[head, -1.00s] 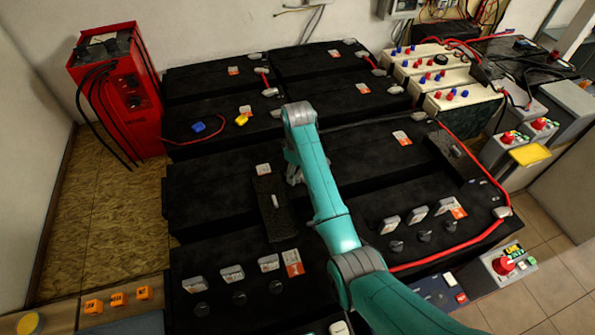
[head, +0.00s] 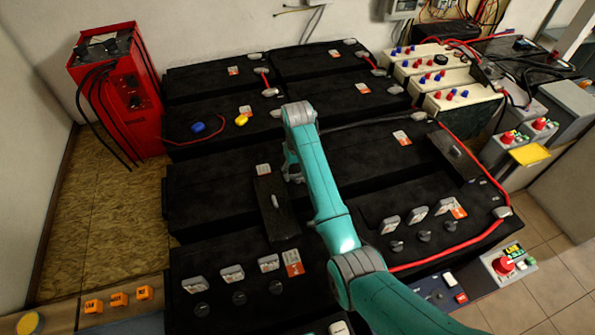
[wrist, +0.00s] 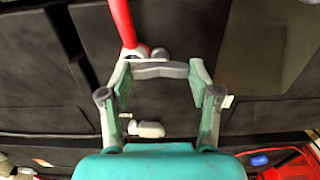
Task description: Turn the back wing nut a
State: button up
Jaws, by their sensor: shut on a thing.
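My gripper (wrist: 160,73) is closed on a wide grey winged piece, which I take for the back wing nut a (wrist: 160,70). The piece spans between the two fingertips in the wrist view. In the head view my arm hides the nut and most of the gripper (head: 292,172), which points down over the black batteries near the middle. A red cable (wrist: 122,22) ends close beside the nut, with a small rounded grey terminal (wrist: 160,53) next to it. Another pale grey terminal cap (wrist: 148,128) lies apart, between the fingers and my wrist.
A red charger (head: 118,95) stands at the left. Black batteries (head: 205,195) fill the middle, some with upright grey caps (head: 232,273). A black slab (head: 275,222) with a small lever lies left of my arm. A red cable (head: 465,152) runs along the right side.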

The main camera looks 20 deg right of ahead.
dwell(0.4)
jog(key=o, duration=1.1)
jog(key=shift+o, duration=0.2)
